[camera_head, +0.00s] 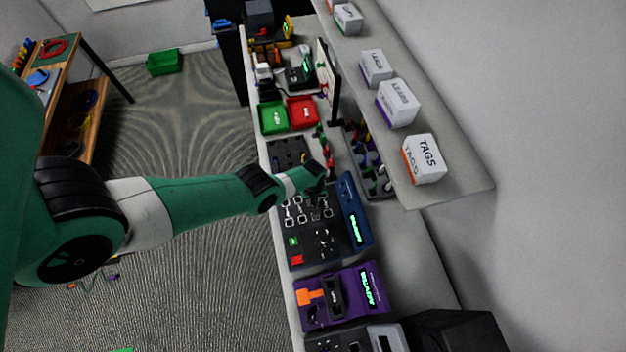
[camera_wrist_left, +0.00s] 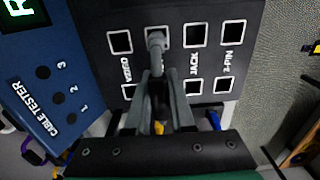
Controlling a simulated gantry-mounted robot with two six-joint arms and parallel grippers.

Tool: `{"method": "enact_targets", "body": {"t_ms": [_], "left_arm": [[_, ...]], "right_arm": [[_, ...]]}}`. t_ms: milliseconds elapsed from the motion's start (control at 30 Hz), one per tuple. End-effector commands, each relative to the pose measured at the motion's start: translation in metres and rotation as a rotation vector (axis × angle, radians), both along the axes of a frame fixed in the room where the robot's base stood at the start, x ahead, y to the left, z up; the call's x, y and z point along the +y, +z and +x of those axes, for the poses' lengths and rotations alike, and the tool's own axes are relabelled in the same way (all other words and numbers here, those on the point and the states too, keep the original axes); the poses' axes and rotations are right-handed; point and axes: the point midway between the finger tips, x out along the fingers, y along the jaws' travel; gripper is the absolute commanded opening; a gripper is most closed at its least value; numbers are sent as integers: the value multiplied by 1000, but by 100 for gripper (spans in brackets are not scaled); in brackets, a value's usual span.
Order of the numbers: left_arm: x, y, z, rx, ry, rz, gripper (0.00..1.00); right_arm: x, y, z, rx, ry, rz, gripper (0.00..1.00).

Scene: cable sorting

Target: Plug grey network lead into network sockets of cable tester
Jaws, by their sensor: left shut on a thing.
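The cable tester (camera_head: 357,215) has a blue side with a lit green screen and a dark panel with two rows of white-rimmed sockets. In the left wrist view its blue part (camera_wrist_left: 40,75) reads CABLE TESTER, and its socket columns are labelled VIDEO, JACK and 2-PIN; one label is hidden behind my fingers. My left gripper (camera_wrist_left: 157,76) is shut on the grey lead's plug end (camera_wrist_left: 156,40), which stands over the second socket of the upper row. I cannot tell how deep it sits. In the head view my left gripper (camera_head: 318,187) is over the tester's panel. My right gripper is not in view.
A purple device (camera_head: 345,295) with a lit screen stands in front of the tester. Green (camera_head: 272,117) and red (camera_head: 303,112) bins stand further back. A shelf with labelled boxes, such as the TAGS box (camera_head: 424,158), overhangs the bench's right side.

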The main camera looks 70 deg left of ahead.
Motion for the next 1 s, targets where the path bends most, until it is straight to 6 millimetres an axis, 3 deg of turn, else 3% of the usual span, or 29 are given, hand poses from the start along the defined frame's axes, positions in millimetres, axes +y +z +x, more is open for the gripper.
{"method": "enact_targets", "body": {"t_ms": [433, 467, 633, 867, 1000], "left_arm": [[0, -3, 0, 0, 0, 0, 0], [0, -3, 0, 0, 0, 0, 25], [0, -3, 0, 0, 0, 0, 56], [0, -3, 0, 0, 0, 0, 58], [0, -3, 0, 0, 0, 0, 83]], "right_arm": [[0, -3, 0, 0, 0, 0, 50], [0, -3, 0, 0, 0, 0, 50], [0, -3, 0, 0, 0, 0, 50], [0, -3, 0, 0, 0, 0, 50], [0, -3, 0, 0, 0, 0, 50]]}}
